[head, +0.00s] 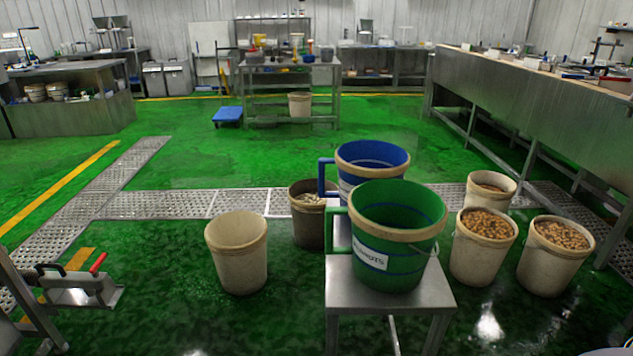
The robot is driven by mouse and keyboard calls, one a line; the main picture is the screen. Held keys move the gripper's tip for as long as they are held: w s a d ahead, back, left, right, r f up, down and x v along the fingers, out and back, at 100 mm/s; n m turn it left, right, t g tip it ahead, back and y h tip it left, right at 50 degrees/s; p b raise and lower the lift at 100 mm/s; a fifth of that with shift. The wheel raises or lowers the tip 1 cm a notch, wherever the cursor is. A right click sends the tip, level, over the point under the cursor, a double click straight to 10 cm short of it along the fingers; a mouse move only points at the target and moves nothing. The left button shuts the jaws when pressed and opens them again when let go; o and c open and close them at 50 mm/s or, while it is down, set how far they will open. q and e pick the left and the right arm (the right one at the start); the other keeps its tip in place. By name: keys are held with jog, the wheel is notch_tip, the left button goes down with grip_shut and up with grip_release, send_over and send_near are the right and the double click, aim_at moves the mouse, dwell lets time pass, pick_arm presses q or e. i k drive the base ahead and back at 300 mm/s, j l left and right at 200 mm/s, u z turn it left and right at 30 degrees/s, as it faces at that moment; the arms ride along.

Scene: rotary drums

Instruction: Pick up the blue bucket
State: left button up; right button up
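The blue bucket (345,160) has a tan rim band and a blue side handle (322,178) pointing left. It stands just behind a green bucket (395,250), which hides most of its lower body and what it rests on. Its visible inside looks empty. The green bucket has a tan rim band, a green side handle, a wire bail and a white label, and stands upright on a metal stool (345,290). Neither of my grippers shows in the head view.
An empty beige bucket (237,258) and a dark bucket with pale contents (308,225) stand left of the stool. Several beige buckets of brown pieces, including one (480,250), stand right. A long metal counter (540,100) lines the right.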

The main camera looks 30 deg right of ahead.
aim_at(358, 161)
jog(key=i+u, duration=0.4)
jog(key=i, duration=0.75)
jog(key=i+z, duration=0.2)
jog(key=i, duration=1)
jog(key=i+z, duration=0.4)
jog(key=i+j+z, duration=0.15)
jog(key=z, duration=0.2)
jog(key=i+z, duration=0.1)
jog(key=z, duration=1.25)
